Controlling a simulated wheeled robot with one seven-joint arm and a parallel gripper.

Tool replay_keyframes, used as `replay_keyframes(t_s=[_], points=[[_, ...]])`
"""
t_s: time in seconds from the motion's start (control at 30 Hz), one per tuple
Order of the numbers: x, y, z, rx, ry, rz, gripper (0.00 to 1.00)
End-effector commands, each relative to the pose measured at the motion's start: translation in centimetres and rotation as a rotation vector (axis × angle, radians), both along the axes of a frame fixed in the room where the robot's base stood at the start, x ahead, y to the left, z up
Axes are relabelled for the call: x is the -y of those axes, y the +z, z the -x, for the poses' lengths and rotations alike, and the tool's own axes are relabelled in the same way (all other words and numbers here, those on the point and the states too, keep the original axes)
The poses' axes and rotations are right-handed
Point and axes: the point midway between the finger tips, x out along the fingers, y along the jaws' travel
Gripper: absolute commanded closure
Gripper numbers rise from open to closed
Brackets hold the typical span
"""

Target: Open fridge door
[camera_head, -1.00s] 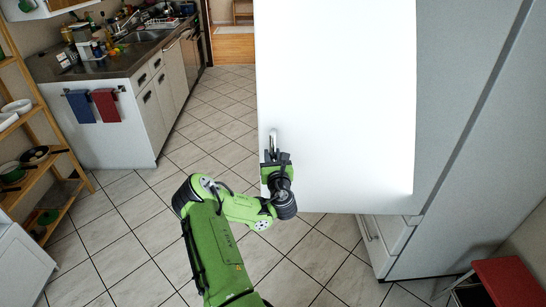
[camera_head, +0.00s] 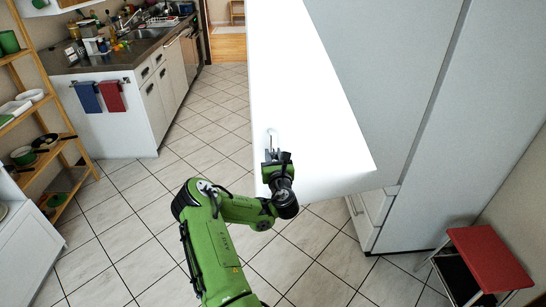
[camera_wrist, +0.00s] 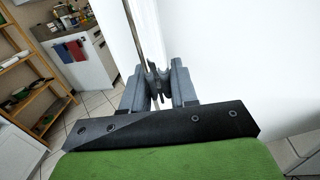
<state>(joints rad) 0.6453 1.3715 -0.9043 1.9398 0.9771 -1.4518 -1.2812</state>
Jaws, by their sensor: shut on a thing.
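The white fridge door (camera_head: 305,110) stands swung out from the fridge body (camera_head: 400,90), which is grey-white and on the right in the head view. A metal bar handle (camera_head: 271,136) sits near the door's left edge. My gripper (camera_head: 276,158) is at the lower part of this handle. In the wrist view the fingers of my gripper (camera_wrist: 158,85) are closed around the handle (camera_wrist: 142,30), with the white door (camera_wrist: 215,60) right beside them. The fridge interior is hidden behind the door.
A drawer front (camera_head: 372,212) shows below the door. A red stool (camera_head: 488,258) stands at the lower right. A counter with a sink (camera_head: 130,50) and a wooden shelf (camera_head: 60,150) are on the left. Tiled floor (camera_head: 150,220) between them is clear.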

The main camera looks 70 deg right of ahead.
Motion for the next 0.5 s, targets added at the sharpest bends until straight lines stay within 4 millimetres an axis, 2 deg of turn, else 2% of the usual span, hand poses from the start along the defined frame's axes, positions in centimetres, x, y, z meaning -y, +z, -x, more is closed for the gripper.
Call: replay_keyframes(t_s=[0.37, 0.4, 0.5], points=[[-0.01, 0.09, -0.09, -0.001, 0.003, 0.003, 1.00], [-0.01, 0.08, -0.10, -0.001, 0.003, 0.002, 0.69], [0.00, 0.07, -0.08, -0.001, 0.002, 0.002, 0.55]])
